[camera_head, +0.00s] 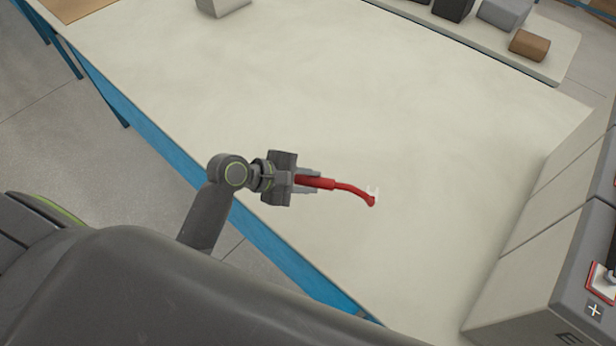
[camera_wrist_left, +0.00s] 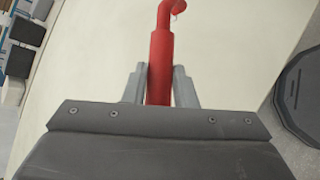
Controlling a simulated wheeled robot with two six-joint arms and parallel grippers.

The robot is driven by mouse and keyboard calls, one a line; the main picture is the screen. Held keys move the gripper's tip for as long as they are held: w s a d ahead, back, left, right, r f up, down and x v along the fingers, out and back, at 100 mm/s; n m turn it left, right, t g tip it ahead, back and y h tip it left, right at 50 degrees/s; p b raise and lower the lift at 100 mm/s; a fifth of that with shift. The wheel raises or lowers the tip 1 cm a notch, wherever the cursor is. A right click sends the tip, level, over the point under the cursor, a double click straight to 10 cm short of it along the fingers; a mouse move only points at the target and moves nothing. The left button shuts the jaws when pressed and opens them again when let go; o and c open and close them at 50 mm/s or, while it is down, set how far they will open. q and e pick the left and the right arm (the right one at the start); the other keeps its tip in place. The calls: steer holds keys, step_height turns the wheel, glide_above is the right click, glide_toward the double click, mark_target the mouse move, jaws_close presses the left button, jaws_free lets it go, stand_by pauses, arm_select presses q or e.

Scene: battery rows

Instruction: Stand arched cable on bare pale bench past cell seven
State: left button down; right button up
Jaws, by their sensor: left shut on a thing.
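The red arched cable (camera_head: 345,187) is in my left gripper (camera_head: 308,184), over the pale bench (camera_head: 330,90). The cable points right from the jaws, and its end bends down in the head view. In the left wrist view the cable (camera_wrist_left: 161,60) stands between the two grey fingers of the left gripper (camera_wrist_left: 160,88), with its hooked end at the top. A small pale piece shows by that end. I cannot tell whether the cable touches the bench. Battery cells (camera_head: 545,290) stand at the right edge, with a red-rimmed terminal on one. My right gripper is not in view.
A grey block (camera_head: 222,5) stands at the top edge. The bench's blue front edge (camera_head: 180,145) runs diagonally. The middle of the bench is bare.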

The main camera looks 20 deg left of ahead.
arm_select(q)
steer(key=shift+d+r, duration=0.1)
steer(key=shift+r, duration=0.05)
steer(key=shift+r+p, duration=0.1)
steer(key=shift+p, duration=0.45)
step_height(320, 180, down, 2)
steer(key=shift+f+b, duration=0.1)
steer(key=shift+b, duration=0.45)
step_height(320, 180, down, 7)
steer(key=b, duration=0.3)
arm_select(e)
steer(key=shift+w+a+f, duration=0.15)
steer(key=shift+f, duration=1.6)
arm_select(q)
steer(key=shift+f+b, duration=0.3)
steer(key=shift+f, duration=0.2)
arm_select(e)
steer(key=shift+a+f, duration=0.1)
arm_select(q)
steer(key=shift+c, duration=2.4)
jaws_free()
